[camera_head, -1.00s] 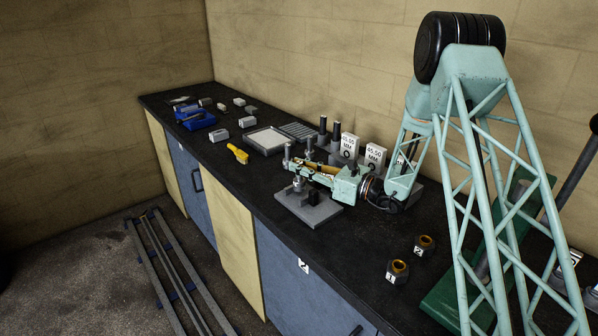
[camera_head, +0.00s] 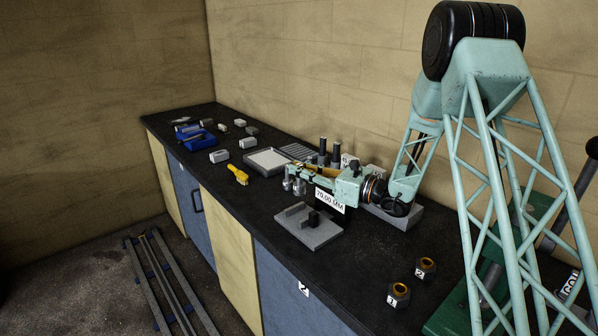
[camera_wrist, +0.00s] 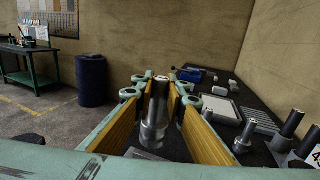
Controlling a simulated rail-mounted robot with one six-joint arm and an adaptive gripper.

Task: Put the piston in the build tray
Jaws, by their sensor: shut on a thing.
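My gripper (camera_head: 290,176) is shut on a grey metal piston (camera_wrist: 154,118). In the wrist view the piston stands upright between the yellow-lined jaws, with its wider end down. In the head view the piston (camera_head: 299,187) shows below the jaws, beyond the grey fixture block; its gap from the bench is hard to judge. A shallow tray with a light inside and grey rim (camera_head: 252,166), which looks like the build tray, lies beyond my gripper on the bench. It also shows in the wrist view (camera_wrist: 207,112), to the right of the jaws.
The grey fixture block (camera_head: 318,238) with a black post sits near the bench's front edge, a 70.00 MM label (camera_head: 330,201) behind it. A yellow tool (camera_head: 238,175) lies near the tray's front. A slotted rack (camera_head: 299,151) and dark-topped posts (camera_head: 335,152) stand behind.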

